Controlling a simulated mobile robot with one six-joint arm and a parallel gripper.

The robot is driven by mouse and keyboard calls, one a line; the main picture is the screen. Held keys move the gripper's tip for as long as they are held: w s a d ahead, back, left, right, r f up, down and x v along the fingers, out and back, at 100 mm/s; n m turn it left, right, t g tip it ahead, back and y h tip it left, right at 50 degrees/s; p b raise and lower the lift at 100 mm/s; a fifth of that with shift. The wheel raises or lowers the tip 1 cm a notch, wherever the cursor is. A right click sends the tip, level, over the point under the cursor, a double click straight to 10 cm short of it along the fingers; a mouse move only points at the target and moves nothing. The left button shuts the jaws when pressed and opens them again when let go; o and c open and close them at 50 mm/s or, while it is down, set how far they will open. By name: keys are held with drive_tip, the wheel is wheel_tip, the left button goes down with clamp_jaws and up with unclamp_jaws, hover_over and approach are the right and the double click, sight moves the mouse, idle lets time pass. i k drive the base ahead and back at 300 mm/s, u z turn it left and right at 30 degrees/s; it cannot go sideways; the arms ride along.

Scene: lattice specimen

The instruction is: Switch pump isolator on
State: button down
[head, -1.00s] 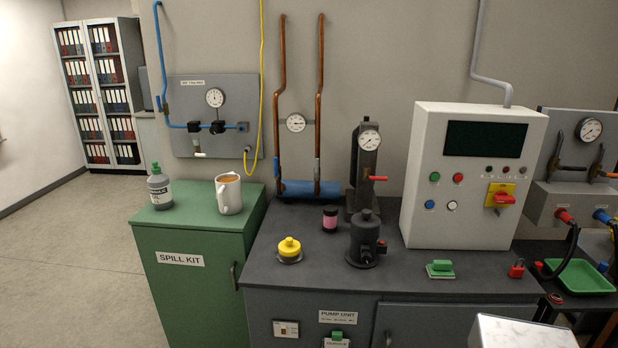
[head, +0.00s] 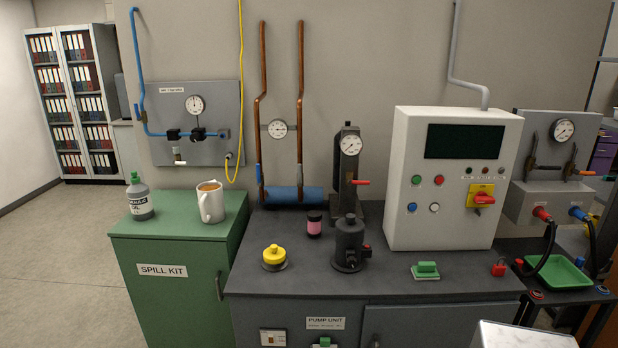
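A red rotary handle on a yellow plate (head: 474,189) sits at the lower right of the front of a white control box (head: 400,190). The handle (head: 484,198) looks roughly level. No readable label names it as the pump isolator. A label reading PUMP UNIT (head: 326,323) is on the grey bench front, with a pale switch plate (head: 272,338) to its left and a green part (head: 324,343) below it, both cut by the picture's bottom edge. My gripper is not in view.
The dark bench top (head: 300,270) carries a yellow-capped item (head: 274,258), a black pump-like body (head: 349,243), a green-handled block (head: 426,271) and a red padlock (head: 499,269). A green tray (head: 560,272) is at right. A mug (head: 211,203) and bottle (head: 140,198) stand on the spill kit cabinet (head: 165,300).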

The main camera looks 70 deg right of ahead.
sight(482, 197)
drive_tip(key=u, duration=0.85)
drive_tip(key=k, duration=0.15)
drive_tip(key=z, duration=2.75)
drive_tip(key=k, duration=0.9)
drive_tip(key=u, duration=0.3)
drive_tip(key=i, duration=0.35)
drive_tip(key=z, duration=0.15)
